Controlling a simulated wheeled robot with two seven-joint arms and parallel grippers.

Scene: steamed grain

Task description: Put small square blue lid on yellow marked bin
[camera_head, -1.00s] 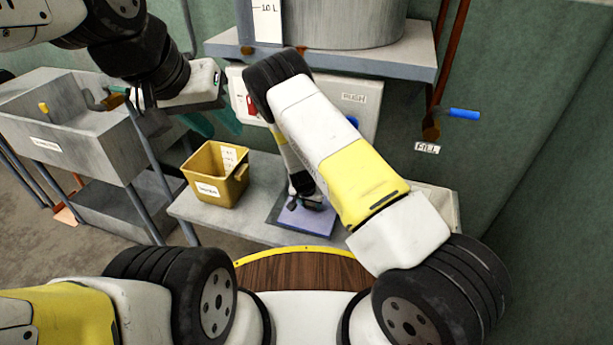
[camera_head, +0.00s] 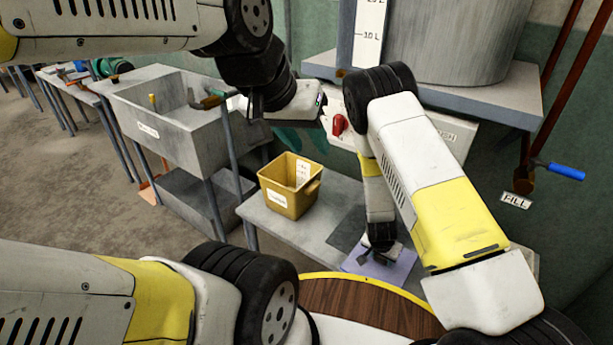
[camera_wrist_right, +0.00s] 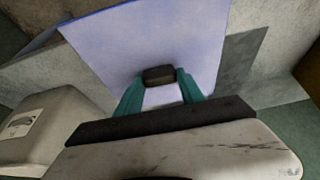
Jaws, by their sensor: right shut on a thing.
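The small square blue lid (camera_head: 402,266), pale lavender-blue, is at the near edge of the grey bench in the head view. It fills the upper middle of the right wrist view (camera_wrist_right: 150,40). My right gripper (camera_wrist_right: 160,90) is shut on the lid's dark knob. In the head view the right gripper (camera_head: 382,248) is over the lid, partly hidden by my arm. The yellow bin (camera_head: 286,198) stands upright and open-topped on the bench, left of the lid, with a white label on its front. My left gripper (camera_head: 308,104) is above and behind the bin, apart from it; its fingers are unclear.
A dark square patch (camera_head: 347,230) shows on the bench (camera_head: 275,225) between bin and lid. A grey sink (camera_head: 165,115) stands left. A wall box with a red switch (camera_head: 338,125) is behind. A round wooden top (camera_head: 350,305) lies in front.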

